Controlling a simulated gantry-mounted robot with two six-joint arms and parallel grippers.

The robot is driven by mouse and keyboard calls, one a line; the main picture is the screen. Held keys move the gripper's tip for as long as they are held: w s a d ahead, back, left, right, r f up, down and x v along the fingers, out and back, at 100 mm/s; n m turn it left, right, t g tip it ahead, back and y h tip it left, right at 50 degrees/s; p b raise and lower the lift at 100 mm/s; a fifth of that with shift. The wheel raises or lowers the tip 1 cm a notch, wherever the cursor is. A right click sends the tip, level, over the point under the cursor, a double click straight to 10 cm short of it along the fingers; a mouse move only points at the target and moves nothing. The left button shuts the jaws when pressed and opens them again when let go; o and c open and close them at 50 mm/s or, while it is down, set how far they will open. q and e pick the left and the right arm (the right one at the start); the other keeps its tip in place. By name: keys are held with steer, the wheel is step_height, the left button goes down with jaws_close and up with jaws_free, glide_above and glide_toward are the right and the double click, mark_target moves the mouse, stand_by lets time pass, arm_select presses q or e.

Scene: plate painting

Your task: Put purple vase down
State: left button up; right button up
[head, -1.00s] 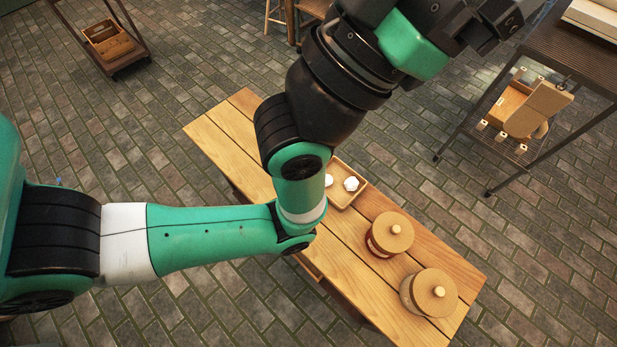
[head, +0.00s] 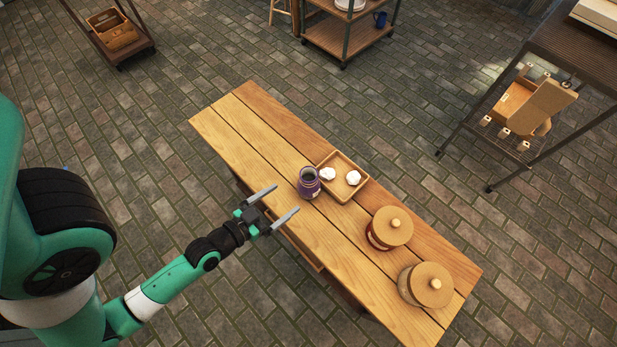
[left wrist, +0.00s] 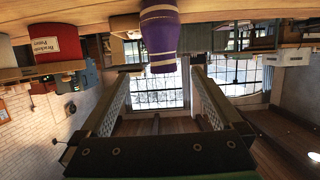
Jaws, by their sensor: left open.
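The purple vase (head: 309,184) stands upright on the wooden table (head: 226,128), beside the left edge of a small wooden tray (head: 360,186). In the left wrist view, which is upside down, the vase (left wrist: 158,38) appears at the top, beyond the fingertips and between them. My left gripper (head: 277,207) is open and empty at the table's near edge, with a gap between its fingers and the vase. Its open fingers also show in the left wrist view (left wrist: 160,85). My right gripper is not in the head view.
The tray holds two white lumps (head: 340,176). Two lidded jars, a red one (head: 373,240) and a pale one (head: 407,288), stand on the right part of the table. The left part of the table is bare. Shelves and carts stand apart on the brick floor.

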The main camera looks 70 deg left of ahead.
mark_target(302, 183)
arm_select(q)
steer(key=x, duration=0.2)
steer(key=p+x, duration=0.1)
steer(key=x, duration=0.3)
steer(key=shift+w+a+r, duration=0.15)
steer(key=shift+w+a, duration=0.05)
steer(key=shift+w, duration=0.2)
steer(key=shift+w+a+f, duration=0.1)
steer(key=shift+f, duration=0.1)
steer(key=b+x, duration=0.1)
steer(key=x, duration=0.3)
steer(key=shift+a+b, duration=0.15)
steer(key=shift+b, duration=0.25)
steer(key=shift+w+a, duration=0.15)
steer(key=shift+w, duration=0.25)
steer(key=shift+s, duration=0.1)
steer(key=shift+c, duration=0.5)
jaws_close()
